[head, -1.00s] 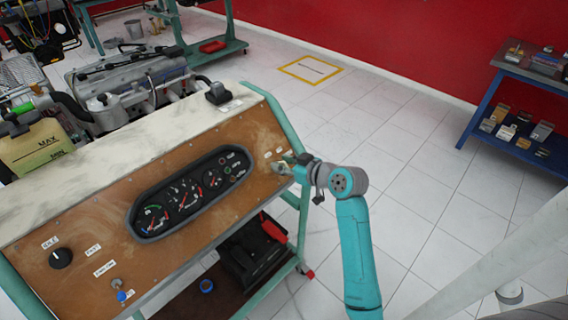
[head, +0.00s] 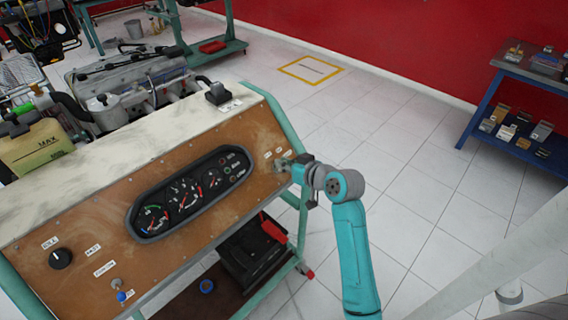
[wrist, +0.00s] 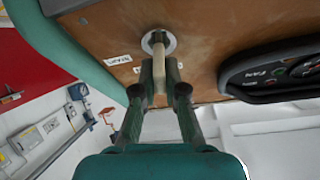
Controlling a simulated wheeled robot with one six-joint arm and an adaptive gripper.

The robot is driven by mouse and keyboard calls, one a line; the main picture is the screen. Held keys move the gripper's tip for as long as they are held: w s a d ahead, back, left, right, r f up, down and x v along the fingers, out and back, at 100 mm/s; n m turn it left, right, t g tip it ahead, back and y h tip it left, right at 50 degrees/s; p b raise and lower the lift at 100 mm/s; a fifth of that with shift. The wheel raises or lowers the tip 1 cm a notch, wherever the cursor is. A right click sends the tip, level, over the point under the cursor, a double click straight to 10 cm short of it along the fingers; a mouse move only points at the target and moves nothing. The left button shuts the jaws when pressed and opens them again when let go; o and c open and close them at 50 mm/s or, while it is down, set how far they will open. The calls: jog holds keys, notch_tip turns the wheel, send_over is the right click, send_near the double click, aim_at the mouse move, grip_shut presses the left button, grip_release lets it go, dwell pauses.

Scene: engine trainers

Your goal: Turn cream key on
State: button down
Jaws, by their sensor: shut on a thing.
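The cream key (wrist: 159,68) sits in a round metal lock (wrist: 158,41) on the brown panel, seen in the wrist view. My gripper (wrist: 160,80) has its two fingers closed on either side of the key's head. In the head view, my gripper (head: 297,168) is at the right end of the brown panel (head: 240,210) and hides most of the key. Small white labels (wrist: 118,60) surround the lock; one seems to read START.
An oval gauge cluster (head: 190,190) is left of the lock. A black knob (head: 60,258) and a blue-tipped key (head: 121,295) are at the panel's lower left. A teal frame rail (head: 268,105) runs along the panel's right edge. Tiled floor to the right is clear.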

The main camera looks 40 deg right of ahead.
jog(key=m, duration=0.2)
jog(key=m+h, duration=0.1)
jog(key=m, duration=0.2)
jog(key=shift+d+f+m+g+h, duration=0.1)
jog(key=shift+d+m+g+h, duration=0.05)
jog(key=shift+m+g+h, duration=0.2)
dwell(0.4)
jog(key=c, duration=1.2)
grip_release()
jog(key=shift+c, duration=0.2)
jog(key=shift+s, duration=0.1)
jog(key=v, duration=1.2)
